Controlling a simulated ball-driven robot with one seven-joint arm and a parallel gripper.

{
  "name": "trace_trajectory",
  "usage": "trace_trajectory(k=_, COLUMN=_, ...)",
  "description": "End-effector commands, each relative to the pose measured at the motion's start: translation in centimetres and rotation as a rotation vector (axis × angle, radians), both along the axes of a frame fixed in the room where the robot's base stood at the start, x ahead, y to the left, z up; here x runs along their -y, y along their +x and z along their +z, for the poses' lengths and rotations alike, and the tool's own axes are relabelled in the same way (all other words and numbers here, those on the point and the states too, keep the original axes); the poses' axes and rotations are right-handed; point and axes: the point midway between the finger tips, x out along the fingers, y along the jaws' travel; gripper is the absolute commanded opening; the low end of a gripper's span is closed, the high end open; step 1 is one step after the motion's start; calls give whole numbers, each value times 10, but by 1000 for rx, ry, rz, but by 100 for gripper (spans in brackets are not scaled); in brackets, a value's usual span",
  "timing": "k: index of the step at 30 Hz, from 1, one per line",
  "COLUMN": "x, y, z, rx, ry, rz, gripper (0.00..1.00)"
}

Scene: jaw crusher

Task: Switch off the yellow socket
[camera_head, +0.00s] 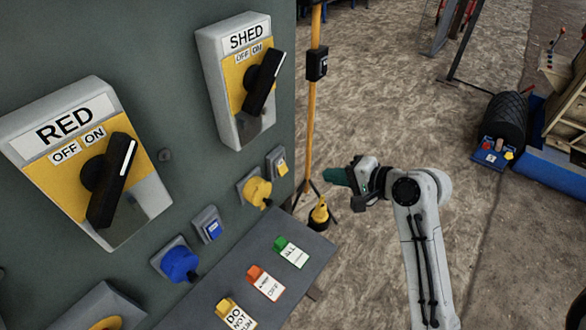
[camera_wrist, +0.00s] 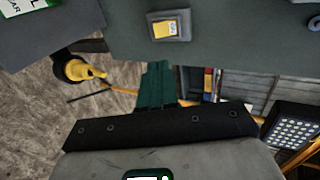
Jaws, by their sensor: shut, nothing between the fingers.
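The yellow socket (camera_head: 256,191) is a round yellow fitting on a grey plate, mounted on the grey-green panel. Just up and right of it is a small grey switch box with a yellow rocker (camera_head: 281,167). This yellow rocker switch also shows at the top of the wrist view (camera_wrist: 168,27); its exact on or off position is too small to tell. My gripper (camera_head: 329,176) has green fingers, shut and empty, to the right of the panel. In the wrist view the fingers (camera_wrist: 158,66) point up toward the switch, apart from it.
A blue socket (camera_head: 179,263) and blue switch (camera_head: 212,227) sit lower left. RED (camera_head: 113,185) and SHED (camera_head: 260,85) rotary switches are above. A shelf with tags (camera_head: 313,247) juts out below.

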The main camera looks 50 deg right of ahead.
Motion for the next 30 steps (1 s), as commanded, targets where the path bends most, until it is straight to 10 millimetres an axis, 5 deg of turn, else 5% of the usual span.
trace_trajectory(k=18, x=-4, y=99, z=-47, rx=0, ry=-1, rz=3, gripper=0)
trace_trajectory(k=30, x=-5, y=118, z=-59, rx=0, ry=0, rz=1, gripper=0)
